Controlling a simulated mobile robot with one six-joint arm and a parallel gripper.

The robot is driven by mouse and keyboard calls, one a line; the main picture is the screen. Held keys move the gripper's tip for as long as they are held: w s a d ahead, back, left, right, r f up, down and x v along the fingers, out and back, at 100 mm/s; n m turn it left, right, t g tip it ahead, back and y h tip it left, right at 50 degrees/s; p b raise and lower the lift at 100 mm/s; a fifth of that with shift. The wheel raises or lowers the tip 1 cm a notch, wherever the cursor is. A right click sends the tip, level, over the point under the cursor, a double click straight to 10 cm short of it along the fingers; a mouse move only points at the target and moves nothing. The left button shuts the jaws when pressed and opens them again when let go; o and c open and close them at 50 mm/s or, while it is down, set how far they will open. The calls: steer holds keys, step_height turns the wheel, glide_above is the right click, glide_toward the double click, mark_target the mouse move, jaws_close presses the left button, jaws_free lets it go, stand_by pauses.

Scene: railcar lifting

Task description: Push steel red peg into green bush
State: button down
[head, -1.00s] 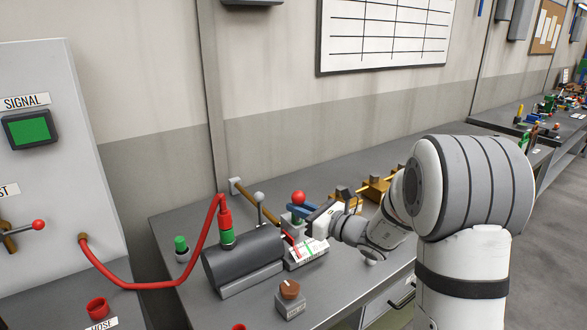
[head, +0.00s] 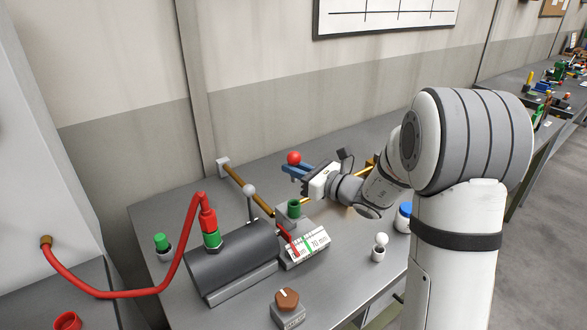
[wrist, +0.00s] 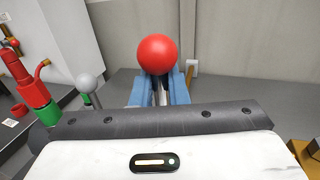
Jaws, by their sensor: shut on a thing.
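The steel peg shows by its red ball head (head: 294,158), which sits above my gripper (head: 292,172). The blue jaws are shut on the peg; in the wrist view the red head (wrist: 158,54) stands over the two blue fingers (wrist: 160,92), with a bit of grey shaft between them. The peg's lower end cannot be made out. The green bush (head: 294,208) is an upright green ring on a grey block, below the gripper in the head view and apart from it. The bush is hidden in the wrist view.
A dark cylinder (head: 232,262) with a red hose coupling (head: 208,219) and a grey-ball lever (head: 250,190) stands left of the bush. A white scale (head: 311,243) with a red pointer is in front. A brown knob (head: 288,299) and white-ball post (head: 381,241) stand nearer.

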steer(key=shift+s+f+b, duration=0.15)
steer(key=shift+f+b, duration=0.3)
steer(key=shift+f, duration=0.05)
steer(key=b, duration=0.4)
glide_above(295, 201)
steer(key=s, duration=0.1)
step_height(295, 201, down, 5)
steer(key=shift+s+r, duration=0.1)
steer(key=shift+s, duration=0.05)
steer(key=shift+b, duration=0.7)
stand_by(0.8)
stand_by(0.4)
steer(key=shift+f+b, duration=0.4)
steer(key=shift+f, duration=0.1)
steer(key=shift+f+b, duration=1.6)
steer(key=shift+f, duration=0.15)
steer(key=c, duration=1.3)
jaws_free()
steer(key=shift+c, duration=0.2)
